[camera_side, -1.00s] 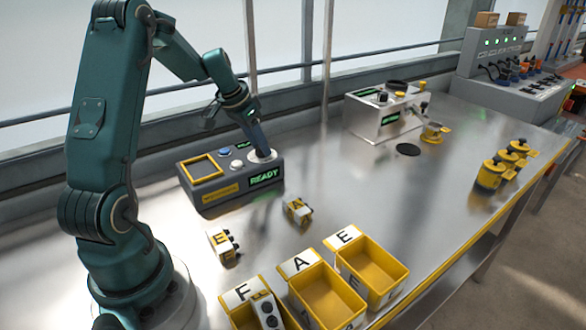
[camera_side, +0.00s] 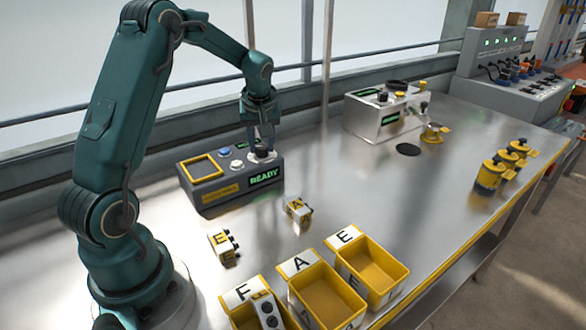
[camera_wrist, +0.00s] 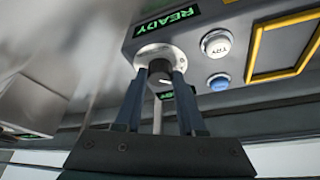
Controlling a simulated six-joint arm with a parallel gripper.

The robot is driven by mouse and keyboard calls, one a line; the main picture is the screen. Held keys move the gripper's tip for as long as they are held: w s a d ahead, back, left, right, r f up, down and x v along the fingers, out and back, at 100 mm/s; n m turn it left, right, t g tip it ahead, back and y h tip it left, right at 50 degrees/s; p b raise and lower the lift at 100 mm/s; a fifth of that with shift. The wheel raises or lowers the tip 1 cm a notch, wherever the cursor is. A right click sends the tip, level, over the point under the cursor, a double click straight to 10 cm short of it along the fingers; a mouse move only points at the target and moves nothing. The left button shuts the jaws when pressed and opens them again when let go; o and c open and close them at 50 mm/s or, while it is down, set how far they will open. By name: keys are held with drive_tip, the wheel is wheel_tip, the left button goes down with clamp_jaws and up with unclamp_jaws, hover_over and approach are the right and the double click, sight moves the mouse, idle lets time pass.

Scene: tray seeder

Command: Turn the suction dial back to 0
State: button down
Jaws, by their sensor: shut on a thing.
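The suction dial is a dark round knob (camera_side: 263,153) on a pale ring at the right end of the grey control box (camera_side: 215,198). In the wrist view the dial (camera_wrist: 159,70) sits between my fingertips, with the pale ring around it. My gripper (camera_side: 261,144) points down over the dial and is shut on it. The ring's marks and the dial's setting are too small or hidden to read. The box's green display (camera_side: 264,177) reads READY.
A blue button (camera_side: 224,152), a white button (camera_side: 237,165) and a yellow-framed square (camera_side: 201,168) are on the same box. Lettered blocks (camera_side: 222,245) and yellow bins (camera_side: 370,270) stand in front. A steel box (camera_side: 378,118) is at the back right.

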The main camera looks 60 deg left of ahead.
drive_tip(key=n, duration=0.2)
drive_tip(key=n+g, duration=0.1)
drive_tip(key=shift+w+n+y, duration=0.2)
drive_tip(key=shift+n+y, duration=0.1)
drive_tip(key=shift+n, duration=0.1)
drive_tip(key=shift+w+n+g, duration=0.1)
drive_tip(key=shift+n+g, duration=0.8)
drive_tip(key=shift+n, duration=1.1)
drive_tip(key=c, duration=0.5)
unclamp_jaws()
drive_tip(key=shift+v, duration=2.6)
